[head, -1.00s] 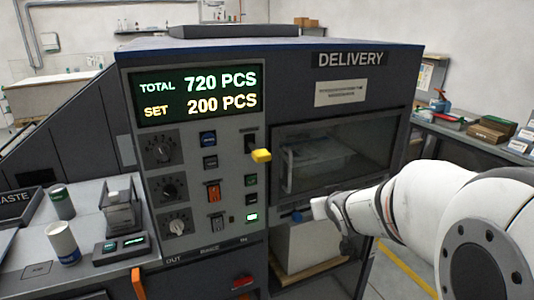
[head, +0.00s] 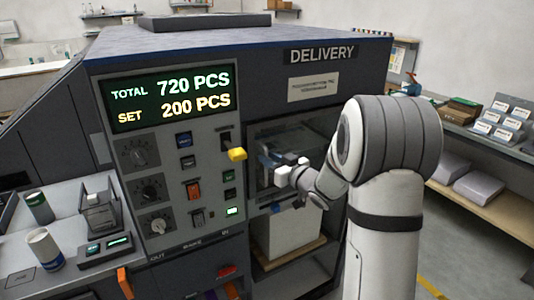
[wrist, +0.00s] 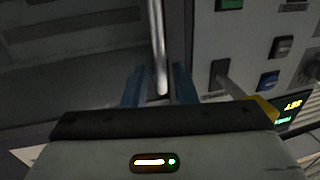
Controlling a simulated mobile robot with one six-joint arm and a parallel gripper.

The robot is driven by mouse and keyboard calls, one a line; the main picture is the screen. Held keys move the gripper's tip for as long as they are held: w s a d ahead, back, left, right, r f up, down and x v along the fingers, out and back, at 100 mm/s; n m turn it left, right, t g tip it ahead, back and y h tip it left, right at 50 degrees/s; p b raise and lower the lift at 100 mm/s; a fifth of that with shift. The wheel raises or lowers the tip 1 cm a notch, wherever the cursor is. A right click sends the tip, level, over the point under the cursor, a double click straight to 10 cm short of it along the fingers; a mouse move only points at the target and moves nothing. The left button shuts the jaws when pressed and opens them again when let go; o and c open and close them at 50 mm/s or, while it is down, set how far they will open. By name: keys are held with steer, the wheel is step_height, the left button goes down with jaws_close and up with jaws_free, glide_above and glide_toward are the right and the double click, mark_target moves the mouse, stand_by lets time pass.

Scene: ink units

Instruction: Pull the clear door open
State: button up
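The clear door (head: 299,134) is a dark-framed transparent panel under the DELIVERY sign and looks shut. My arm hides much of its right and lower part in the head view. Its handle is an upright metal bar (wrist: 158,48), plain in the wrist view and hard to make out in the head view. My gripper (head: 266,159) is at the left side of the door. In the wrist view my gripper (wrist: 158,84) is open, with one blue finger on each side of the bar's end. Gaps show between the bar and both fingers.
Left of the door is the control panel (head: 207,160) with knobs and switches. A yellow-tipped lever (head: 237,154) sticks out close to my gripper. A white block (head: 285,232) stands in the bay below the door. A side bench (head: 480,140) is at the right.

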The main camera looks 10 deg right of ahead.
steer(key=shift+x, duration=1.15)
steer(key=shift+c, duration=0.2)
jaws_close()
